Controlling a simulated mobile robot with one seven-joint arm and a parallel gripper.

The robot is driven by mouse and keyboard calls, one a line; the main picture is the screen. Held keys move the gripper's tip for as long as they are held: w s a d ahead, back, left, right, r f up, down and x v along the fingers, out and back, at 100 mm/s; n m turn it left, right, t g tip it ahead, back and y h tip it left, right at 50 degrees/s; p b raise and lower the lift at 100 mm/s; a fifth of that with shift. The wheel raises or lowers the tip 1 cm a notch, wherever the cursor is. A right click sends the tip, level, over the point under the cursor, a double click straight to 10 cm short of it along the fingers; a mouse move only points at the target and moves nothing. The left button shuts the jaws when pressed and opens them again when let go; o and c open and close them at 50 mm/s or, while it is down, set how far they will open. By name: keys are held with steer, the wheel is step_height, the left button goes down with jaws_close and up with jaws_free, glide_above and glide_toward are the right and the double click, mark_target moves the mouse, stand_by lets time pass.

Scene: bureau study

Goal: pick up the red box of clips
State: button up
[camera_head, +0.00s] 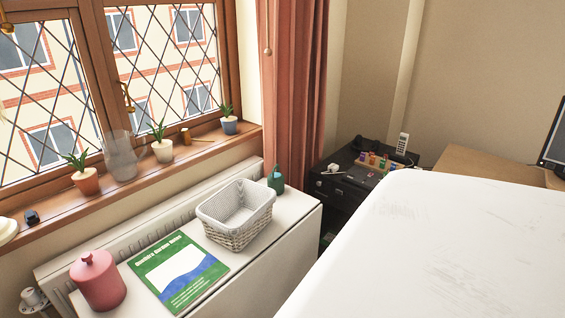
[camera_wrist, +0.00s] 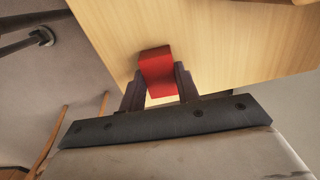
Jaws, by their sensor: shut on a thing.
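The red box of clips (camera_wrist: 157,72) is a small plain red block in the wrist view. It sits between the two dark fingers of my gripper (camera_wrist: 160,88), which is shut on it. A pale wooden surface (camera_wrist: 230,40) lies behind the box in that view; I cannot tell whether the box touches it. Neither the box nor my gripper can be made out in the head view, where a large white shape fills the lower right.
In the head view a white cabinet top holds a white basket (camera_head: 232,226), a green magazine (camera_head: 178,271) and a pink canister (camera_head: 98,281). A black cabinet (camera_head: 335,190) with small items stands in the corner. A wooden desk (camera_head: 490,168) with a monitor (camera_head: 554,140) is at right.

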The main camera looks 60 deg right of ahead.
steer(key=shift+r, duration=0.1)
steer(key=shift+r+p, duration=2.05)
steer(key=shift+r, duration=7.9)
